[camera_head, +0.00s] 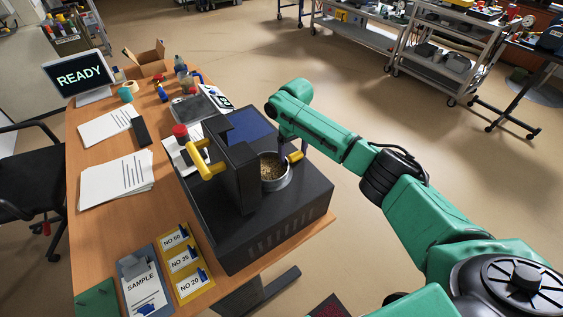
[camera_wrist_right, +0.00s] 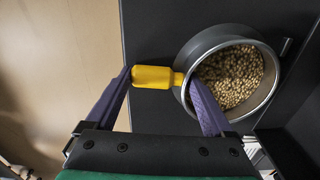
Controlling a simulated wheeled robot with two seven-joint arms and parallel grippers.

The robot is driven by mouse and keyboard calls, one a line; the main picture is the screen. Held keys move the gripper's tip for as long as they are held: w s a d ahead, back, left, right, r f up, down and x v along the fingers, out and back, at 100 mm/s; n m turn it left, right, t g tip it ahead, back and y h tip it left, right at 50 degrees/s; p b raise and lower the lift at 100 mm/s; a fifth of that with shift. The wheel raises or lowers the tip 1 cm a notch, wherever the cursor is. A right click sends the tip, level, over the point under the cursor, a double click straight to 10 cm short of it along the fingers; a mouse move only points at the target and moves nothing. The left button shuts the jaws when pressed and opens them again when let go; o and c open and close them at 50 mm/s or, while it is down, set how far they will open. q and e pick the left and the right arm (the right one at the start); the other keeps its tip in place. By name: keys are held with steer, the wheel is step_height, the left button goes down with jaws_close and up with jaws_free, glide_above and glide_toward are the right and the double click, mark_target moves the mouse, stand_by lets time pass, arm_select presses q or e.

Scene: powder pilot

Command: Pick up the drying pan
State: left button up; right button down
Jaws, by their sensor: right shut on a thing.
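The drying pan (camera_head: 272,182) is a round grey metal pan filled with tan grains, with a short yellow handle. It is at the black machine's top, beside its upright housing; I cannot tell whether its base touches the surface. In the right wrist view the pan (camera_wrist_right: 186,62) is at the upper right, with its yellow handle (camera_wrist_right: 152,77) pointing left. My left gripper is not in view.
The wooden table (camera_head: 157,205) also holds papers (camera_head: 116,180), a READY screen (camera_head: 80,76), a sample tray (camera_head: 143,281) and yellow numbered cards (camera_head: 182,262). Open floor lies beyond the table.

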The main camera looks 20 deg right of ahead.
steer(key=shift+r, duration=0.15)
step_height(320, 180, up, 20)
